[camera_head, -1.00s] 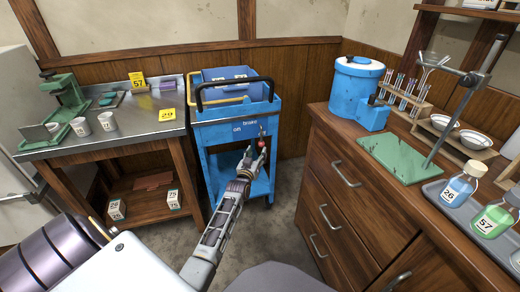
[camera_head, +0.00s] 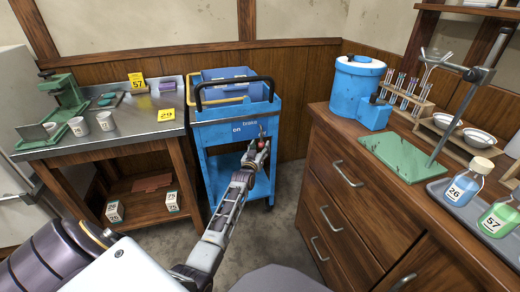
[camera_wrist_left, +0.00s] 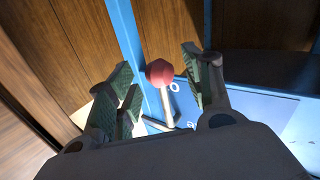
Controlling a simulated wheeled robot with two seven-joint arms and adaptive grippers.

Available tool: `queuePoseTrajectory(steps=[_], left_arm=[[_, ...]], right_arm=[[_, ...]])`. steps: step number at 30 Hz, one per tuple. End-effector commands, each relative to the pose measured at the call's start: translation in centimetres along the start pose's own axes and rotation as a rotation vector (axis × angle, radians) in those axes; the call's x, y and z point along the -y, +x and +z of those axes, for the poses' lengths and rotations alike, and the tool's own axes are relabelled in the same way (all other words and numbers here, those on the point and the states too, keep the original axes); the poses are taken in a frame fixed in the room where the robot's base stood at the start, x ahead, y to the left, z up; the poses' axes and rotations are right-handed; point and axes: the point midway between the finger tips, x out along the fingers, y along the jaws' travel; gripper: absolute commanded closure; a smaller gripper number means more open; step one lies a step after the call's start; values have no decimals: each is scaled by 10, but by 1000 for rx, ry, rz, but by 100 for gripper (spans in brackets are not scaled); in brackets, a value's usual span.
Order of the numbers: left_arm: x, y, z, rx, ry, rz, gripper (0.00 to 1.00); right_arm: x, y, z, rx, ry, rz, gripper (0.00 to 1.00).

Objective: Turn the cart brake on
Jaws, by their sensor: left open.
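The blue cart (camera_head: 222,134) stands between the steel-topped table and the wooden cabinet. Its front panel carries the words "brake" and "on". The brake lever has a red knob (camera_head: 262,144) on the right part of the cart's front. In the left wrist view the red knob (camera_wrist_left: 160,72) sits on a pale stem that slants down to a plate with a small ring mark. My left gripper (camera_head: 256,152) is at the lever and hides part of it. In its wrist view the open fingers (camera_wrist_left: 158,88) stand on either side of the knob, with gaps visible. My right gripper is not in view.
A black push handle (camera_head: 234,80) and a blue bin (camera_head: 228,73) are on top of the cart. The steel-topped table (camera_head: 150,117) is on the left. The wooden cabinet (camera_head: 345,180) is close on the right. Bare floor (camera_head: 285,190) shows between cart and cabinet.

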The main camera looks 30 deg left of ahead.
Motion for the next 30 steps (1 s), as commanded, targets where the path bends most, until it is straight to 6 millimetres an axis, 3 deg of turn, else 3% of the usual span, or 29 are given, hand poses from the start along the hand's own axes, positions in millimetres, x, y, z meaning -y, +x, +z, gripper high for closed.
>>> queuePoseTrajectory(steps=[5, 17, 30], left_arm=[[0, 0, 0, 0, 0, 0, 50], [0, 0, 0, 0, 0, 0, 100], [4, 1, -1, 7, 10, -1, 100]], right_arm=[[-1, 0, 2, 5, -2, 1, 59], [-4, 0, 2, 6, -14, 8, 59], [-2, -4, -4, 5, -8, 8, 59]])
